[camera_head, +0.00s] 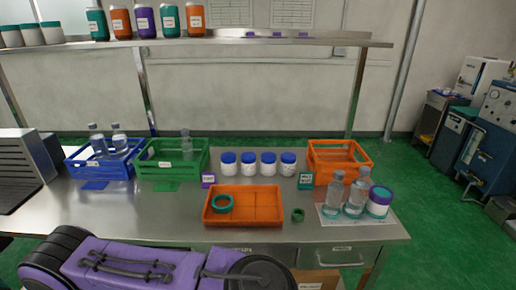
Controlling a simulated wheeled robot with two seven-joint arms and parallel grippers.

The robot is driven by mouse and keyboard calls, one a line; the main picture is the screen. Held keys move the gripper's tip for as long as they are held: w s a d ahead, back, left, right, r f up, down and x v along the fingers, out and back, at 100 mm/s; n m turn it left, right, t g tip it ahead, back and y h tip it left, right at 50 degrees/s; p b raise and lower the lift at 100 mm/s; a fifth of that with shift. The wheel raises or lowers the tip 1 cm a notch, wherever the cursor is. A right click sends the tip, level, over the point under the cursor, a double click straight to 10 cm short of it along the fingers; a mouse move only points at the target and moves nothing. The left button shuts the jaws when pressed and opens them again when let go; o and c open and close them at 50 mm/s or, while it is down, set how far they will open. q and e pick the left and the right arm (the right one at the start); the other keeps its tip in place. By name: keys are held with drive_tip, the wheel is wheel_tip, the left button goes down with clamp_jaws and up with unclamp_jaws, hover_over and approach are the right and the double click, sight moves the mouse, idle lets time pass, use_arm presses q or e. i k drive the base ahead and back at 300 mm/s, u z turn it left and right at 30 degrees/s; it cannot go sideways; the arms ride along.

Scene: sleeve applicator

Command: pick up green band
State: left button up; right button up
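A green band (222,203), a thick ring, lies in the left part of the shallow orange tray (267,222) on the metal table. A smaller dark green ring (298,215) sits on the table just right of the tray. Clear bottles (334,190) and a white jar with a purple lid (379,201) stand on a white sheet at the right, with green around their bases. Neither of my grippers shows; a purple and black arm of mine lies across the bottom left.
Blue (104,159), green (173,160) and orange (338,160) crates stand along the back of the table. Several blue-lidded white jars (248,164) stand between the green and orange crates. A shelf (190,42) with cans spans above. Bare table lies left of the tray.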

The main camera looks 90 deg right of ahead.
sight(297, 218)
drive_tip(key=z, duration=2.75)
